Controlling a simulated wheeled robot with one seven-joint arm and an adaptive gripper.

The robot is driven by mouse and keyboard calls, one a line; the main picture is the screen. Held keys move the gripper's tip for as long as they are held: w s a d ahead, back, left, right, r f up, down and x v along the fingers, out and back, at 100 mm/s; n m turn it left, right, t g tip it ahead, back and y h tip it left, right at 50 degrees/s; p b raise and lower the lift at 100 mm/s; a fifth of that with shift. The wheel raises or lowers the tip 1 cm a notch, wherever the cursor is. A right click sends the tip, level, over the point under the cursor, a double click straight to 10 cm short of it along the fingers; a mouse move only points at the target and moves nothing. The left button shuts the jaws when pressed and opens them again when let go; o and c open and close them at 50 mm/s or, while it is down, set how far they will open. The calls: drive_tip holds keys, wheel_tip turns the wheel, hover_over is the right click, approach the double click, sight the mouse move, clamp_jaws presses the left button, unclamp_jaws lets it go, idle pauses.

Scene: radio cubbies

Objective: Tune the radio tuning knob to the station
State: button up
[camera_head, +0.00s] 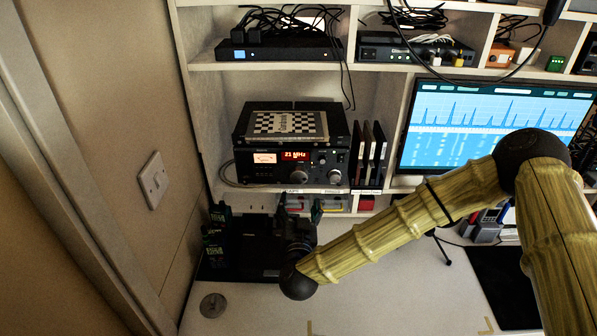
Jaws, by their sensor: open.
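The black radio (252,173) stands on a shelf of the cubby unit. Its front has a lit meter (264,158), a red display (296,155) reading "21 MHz", and a large round tuning knob (298,177) near the bottom middle. Smaller knobs sit to its right. My gripper (299,206) points up the picture, its two dark fingers apart with nothing seen between them. It shows below the radio and tuning knob in the picture, apart from both. Its exact distance from the knob cannot be told. The station mark on the dial is too small to read.
A checkered board (285,123) lies on top of the radio. Dark upright cases (367,150) stand close to its right. A lit monitor (490,120) is farther right. Green-labelled dark items (213,240) stand left of my gripper. The white desk front is mostly clear.

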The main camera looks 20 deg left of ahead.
sight(299, 179)
drive_tip(key=shift+a+r+n+p, duration=0.1)
drive_tip(key=shift+n+p, duration=0.9)
drive_tip(key=shift+n, duration=0.3)
drive_tip(key=p+x, duration=0.2)
drive_tip(key=x, duration=0.8)
drive_tip(key=shift+w+p, duration=0.35)
drive_tip(key=shift+p, duration=0.05)
drive_tip(key=c, duration=1)
